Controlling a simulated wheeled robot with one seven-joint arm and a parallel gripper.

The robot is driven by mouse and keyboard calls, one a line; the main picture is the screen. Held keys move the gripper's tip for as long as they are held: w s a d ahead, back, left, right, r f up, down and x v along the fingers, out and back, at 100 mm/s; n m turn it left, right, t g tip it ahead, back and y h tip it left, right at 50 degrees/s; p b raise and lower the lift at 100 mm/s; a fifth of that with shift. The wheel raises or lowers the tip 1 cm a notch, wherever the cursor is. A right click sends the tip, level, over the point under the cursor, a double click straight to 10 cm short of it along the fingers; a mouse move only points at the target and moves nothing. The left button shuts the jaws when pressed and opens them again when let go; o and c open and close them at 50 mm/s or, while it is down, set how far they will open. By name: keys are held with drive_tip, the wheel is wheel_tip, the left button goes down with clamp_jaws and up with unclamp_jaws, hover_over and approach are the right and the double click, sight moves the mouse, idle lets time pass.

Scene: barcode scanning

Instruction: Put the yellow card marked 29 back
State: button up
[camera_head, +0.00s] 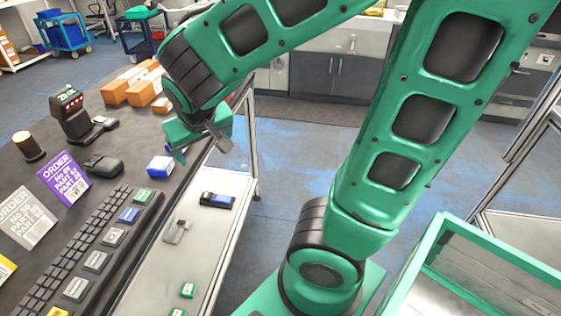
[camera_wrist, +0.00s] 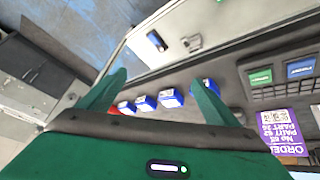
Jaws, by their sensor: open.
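A yellow card (camera_head: 6,268) is cut off by the left edge of the head view, and no number on it can be read. My gripper (camera_head: 203,150) is above the right edge of the dark desk, far from that card. In the wrist view my gripper (camera_wrist: 160,98) has its two green fingers spread apart with nothing held between them. Small blue-and-white boxes (camera_wrist: 145,103) show beyond the fingers, and one such box (camera_head: 160,165) is below my gripper in the head view. The yellow card does not show in the wrist view.
A scanner device (camera_head: 70,117), a dark cylinder (camera_head: 28,147) and cardboard boxes (camera_head: 127,88) are farther back. A lower light shelf (camera_head: 160,277) holds small items.

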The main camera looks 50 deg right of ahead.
drive_tip(key=s+d+m+g+y, duration=0.1)
drive_tip(key=s+d, duration=0.4)
drive_tip(key=s, duration=0.5)
drive_tip(key=s+d+m+g+y, duration=0.2)
drive_tip(key=s+d, duration=0.4)
drive_tip(key=s, duration=0.4)
drive_tip(key=m+g, duration=0.1)
drive_tip(key=g, duration=0.1)
drive_tip(key=shift+s+g, duration=0.3)
drive_tip(key=shift+w+f, duration=0.25)
drive_tip(key=shift+w, duration=0.4)
